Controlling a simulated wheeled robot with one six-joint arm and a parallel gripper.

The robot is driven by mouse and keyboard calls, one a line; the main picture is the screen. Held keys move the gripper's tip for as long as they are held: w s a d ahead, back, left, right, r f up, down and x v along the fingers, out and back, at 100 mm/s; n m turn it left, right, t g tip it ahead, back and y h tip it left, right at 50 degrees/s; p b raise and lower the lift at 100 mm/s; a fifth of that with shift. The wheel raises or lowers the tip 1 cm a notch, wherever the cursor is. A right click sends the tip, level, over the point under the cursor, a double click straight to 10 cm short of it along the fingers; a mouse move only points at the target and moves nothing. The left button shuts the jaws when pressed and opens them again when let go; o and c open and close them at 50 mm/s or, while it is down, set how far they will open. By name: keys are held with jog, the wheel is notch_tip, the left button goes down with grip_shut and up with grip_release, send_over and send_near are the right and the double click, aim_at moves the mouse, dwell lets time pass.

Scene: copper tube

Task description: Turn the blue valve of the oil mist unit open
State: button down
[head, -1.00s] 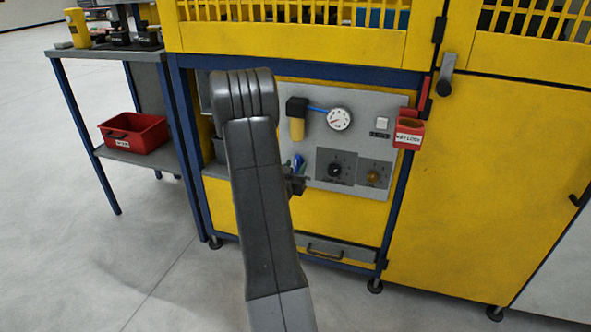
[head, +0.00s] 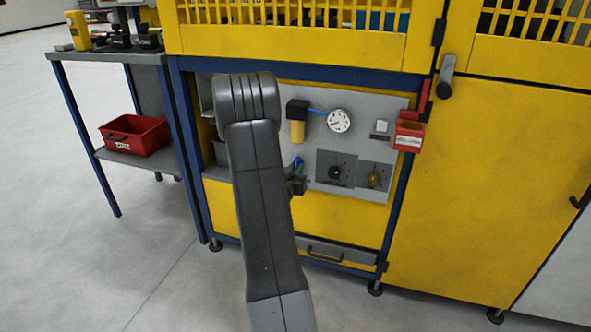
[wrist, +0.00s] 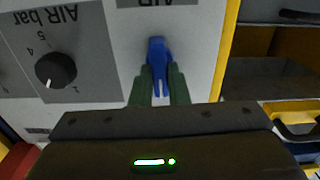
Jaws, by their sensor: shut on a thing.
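The blue valve (wrist: 157,48) is a small blue lever on the grey panel. In the wrist view, which shows the panel upside down, it stands roughly upright between the two green fingers of my gripper (wrist: 160,86). My gripper is shut on the lever's near end. In the head view a bit of the blue valve (head: 298,163) shows beside my arm, with part of my gripper (head: 298,183) next to it. My arm hides much of this area. The label by the valve is cut off in the wrist view.
The grey panel (head: 365,110) carries a round gauge (head: 339,121), a yellow-bowled filter (head: 297,130), a black knob (head: 335,172) and a yellowish knob (head: 374,180). A red holder (head: 409,133) hangs at right. A red bin (head: 134,135) sits on the left bench shelf.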

jog(key=n+p, duration=0.2)
jog(key=n, duration=0.2)
jog(key=shift+a+n, duration=0.1)
jog(key=shift+n, duration=0.2)
jog(key=n+p, duration=0.1)
jog(key=n, duration=0.2)
jog(key=shift+w+a+n, duration=0.1)
jog(key=shift+n, duration=0.2)
jog(key=shift+a+f+n+p, duration=0.15)
jog(key=shift+n+p, duration=0.85)
jog(key=shift+n, duration=1.25)
jog(key=shift+d+f+n+p, duration=0.15)
jog(key=shift+n+p, duration=0.85)
jog(key=shift+n, duration=1.25)
jog(key=shift+a, duration=0.1)
jog(key=c, duration=1.4)
grip_release()
